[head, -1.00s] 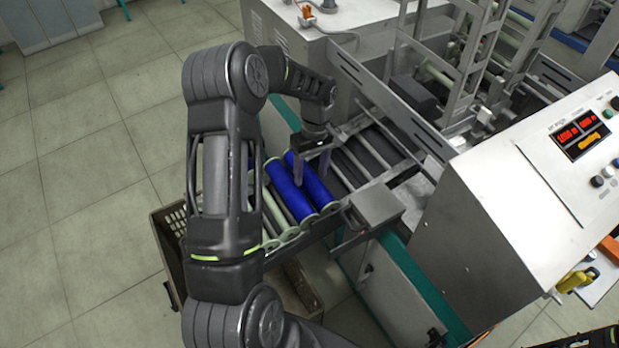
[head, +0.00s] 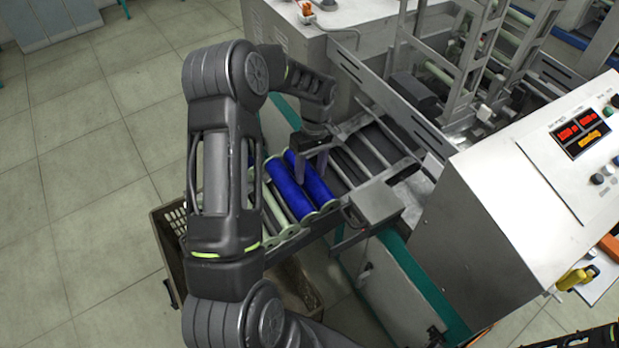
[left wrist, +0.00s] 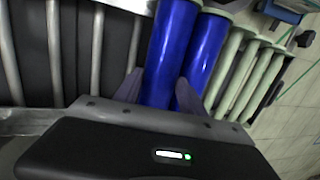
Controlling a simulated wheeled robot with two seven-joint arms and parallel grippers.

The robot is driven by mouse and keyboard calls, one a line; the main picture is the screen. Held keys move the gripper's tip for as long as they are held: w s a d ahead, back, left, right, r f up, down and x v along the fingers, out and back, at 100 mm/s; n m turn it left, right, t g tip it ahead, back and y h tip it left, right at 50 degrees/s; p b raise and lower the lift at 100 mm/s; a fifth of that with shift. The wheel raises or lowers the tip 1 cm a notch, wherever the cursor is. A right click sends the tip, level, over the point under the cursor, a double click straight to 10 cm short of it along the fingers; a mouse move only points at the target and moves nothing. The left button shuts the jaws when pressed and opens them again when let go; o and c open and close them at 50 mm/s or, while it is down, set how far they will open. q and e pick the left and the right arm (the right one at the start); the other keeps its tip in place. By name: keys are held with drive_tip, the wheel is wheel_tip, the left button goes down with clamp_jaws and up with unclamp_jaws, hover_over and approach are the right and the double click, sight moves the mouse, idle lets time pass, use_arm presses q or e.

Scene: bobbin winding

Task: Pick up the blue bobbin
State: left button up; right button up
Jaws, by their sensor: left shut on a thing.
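Two blue bobbins lie side by side on the sloped rack in front of the machine. My left gripper (head: 308,157) reaches down over the right-hand blue bobbin (head: 317,188). Its fingers are on either side of that bobbin and shut on it near its upper end. In the left wrist view this bobbin (left wrist: 170,50) runs between the two fingertips (left wrist: 157,92). The other blue bobbin (head: 287,188) lies close beside it, and one finger sits between the two. I cannot see a clear gap under the held bobbin. My right gripper is not in view.
Pale green bobbins (left wrist: 240,75) lie beside the blue ones on the rack. A brown crate (head: 168,225) stands on the floor below. Metal rails (head: 365,160) and a white control cabinet (head: 500,215) are to the right. The floor at left is clear.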

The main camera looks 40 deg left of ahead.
sight(311, 172)
use_arm(q)
clamp_jaws()
wheel_tip(311, 172, up, 10)
drive_tip(key=b, duration=0.1)
drive_tip(key=shift+b, duration=0.35)
idle(0.6)
